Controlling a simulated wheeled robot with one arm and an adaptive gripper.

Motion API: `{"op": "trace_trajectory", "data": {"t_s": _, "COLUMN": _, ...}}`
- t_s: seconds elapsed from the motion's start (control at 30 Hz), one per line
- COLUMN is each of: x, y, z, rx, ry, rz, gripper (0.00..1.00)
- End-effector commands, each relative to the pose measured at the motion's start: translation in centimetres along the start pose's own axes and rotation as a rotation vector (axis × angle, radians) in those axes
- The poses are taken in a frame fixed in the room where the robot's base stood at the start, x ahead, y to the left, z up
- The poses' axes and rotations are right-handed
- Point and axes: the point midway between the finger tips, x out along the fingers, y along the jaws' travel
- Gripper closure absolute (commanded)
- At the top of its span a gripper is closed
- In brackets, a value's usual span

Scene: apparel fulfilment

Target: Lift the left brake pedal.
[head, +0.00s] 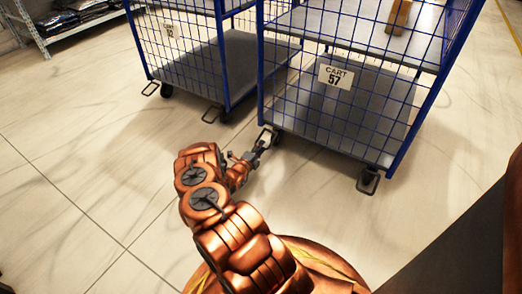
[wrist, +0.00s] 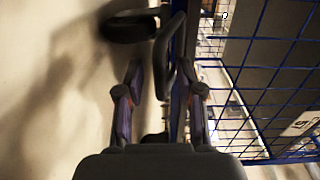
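The left brake pedal (head: 267,137) is a dark loop at the lower left corner of the blue cart marked 57 (head: 337,76). My gripper (head: 257,151) is low beside that corner, in front of the pedal, and partly covers it in the head view. In the wrist view the pedal (wrist: 163,62) is a dark looped bar at and between the two fingertips. My gripper (wrist: 160,85) has its fingers apart there, with a gap on the left side of the bar. I cannot tell whether a finger touches the pedal.
The cart's right pedal (head: 368,181) is at its near right corner. Another blue wire cart (head: 200,62) stands to the left with its own pedals. A shelf (head: 75,22) is at the far left. The floor on the left is clear.

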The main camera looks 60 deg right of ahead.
Motion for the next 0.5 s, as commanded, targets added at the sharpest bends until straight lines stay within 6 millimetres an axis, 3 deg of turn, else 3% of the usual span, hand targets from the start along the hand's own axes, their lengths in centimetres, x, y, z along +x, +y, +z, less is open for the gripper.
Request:
{"op": "trace_trajectory", "data": {"t_s": 0.37, "x": 0.64, "y": -0.02, "z": -0.05, "rx": -0.002, "ry": 0.000, "rz": 0.000, "gripper": 0.63}}
{"op": "trace_trajectory", "data": {"t_s": 0.5, "x": 0.62, "y": -0.01, "z": -0.05, "rx": -0.002, "ry": 0.000, "rz": 0.000, "gripper": 0.76}}
